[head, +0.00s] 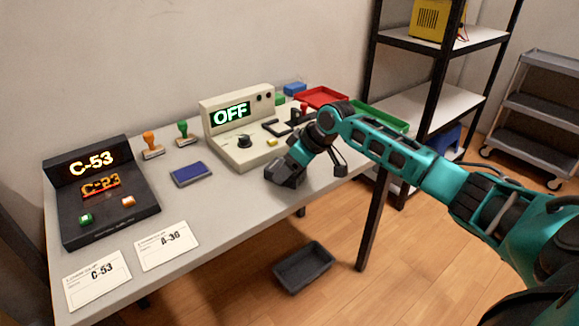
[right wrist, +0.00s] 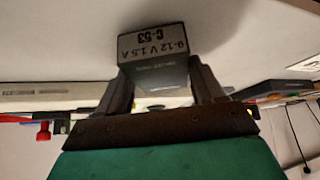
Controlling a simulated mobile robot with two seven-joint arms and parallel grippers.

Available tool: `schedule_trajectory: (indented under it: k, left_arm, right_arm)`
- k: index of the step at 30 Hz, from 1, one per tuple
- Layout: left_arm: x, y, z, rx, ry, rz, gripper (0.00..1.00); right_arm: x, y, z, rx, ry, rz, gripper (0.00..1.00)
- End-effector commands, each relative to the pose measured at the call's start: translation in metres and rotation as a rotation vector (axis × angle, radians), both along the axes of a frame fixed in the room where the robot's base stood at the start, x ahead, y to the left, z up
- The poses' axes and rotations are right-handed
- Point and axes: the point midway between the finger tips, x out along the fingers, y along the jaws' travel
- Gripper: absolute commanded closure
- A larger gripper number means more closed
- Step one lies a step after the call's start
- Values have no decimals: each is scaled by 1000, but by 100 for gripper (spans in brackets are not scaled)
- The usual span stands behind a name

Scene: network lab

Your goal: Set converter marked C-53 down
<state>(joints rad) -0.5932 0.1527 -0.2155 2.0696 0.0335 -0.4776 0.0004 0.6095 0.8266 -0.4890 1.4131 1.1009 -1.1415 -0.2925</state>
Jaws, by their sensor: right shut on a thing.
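The converter marked C-53 (right wrist: 152,46) is a dark grey box. Its label end reads "9-12 V 1.5 A C-53", upside down in the right wrist view. My right gripper (right wrist: 160,80) is shut on it, with a finger on each side. In the head view my right gripper (head: 284,174) is low at the front right of the grey table (head: 222,212), before the cream unit. There I cannot tell the converter from the dark fingers, nor whether it touches the table. My left gripper is not in view.
A black console (head: 125,205) shows "C-53" at the left. Cards (head: 97,280) (head: 167,246), stamps (head: 152,146) and a blue pad (head: 191,174) lie nearby. The cream unit (head: 232,148) reads "OFF". Trays (head: 322,96) stand behind my arm. A dark bin (head: 303,268) is on the floor.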

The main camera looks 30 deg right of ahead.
Motion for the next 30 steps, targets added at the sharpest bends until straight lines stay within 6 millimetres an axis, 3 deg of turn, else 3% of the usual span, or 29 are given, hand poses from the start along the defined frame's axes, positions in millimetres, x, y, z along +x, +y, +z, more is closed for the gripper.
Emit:
schedule_trajectory:
  k: [9, 17, 23, 30]
  left_arm:
    - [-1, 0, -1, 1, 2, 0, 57]
    - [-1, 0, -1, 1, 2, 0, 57]
    - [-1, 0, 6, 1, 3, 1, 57]
    - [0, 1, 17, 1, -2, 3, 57]
  right_arm:
    - [0, 0, -1, 0, 0, 0, 7]
    - [0, 0, 1, 0, -1, 0, 7]
    - [-12, -7, 23, -1, -1, -1, 7]
    - [-38, -20, 67, -3, 0, -1, 7]
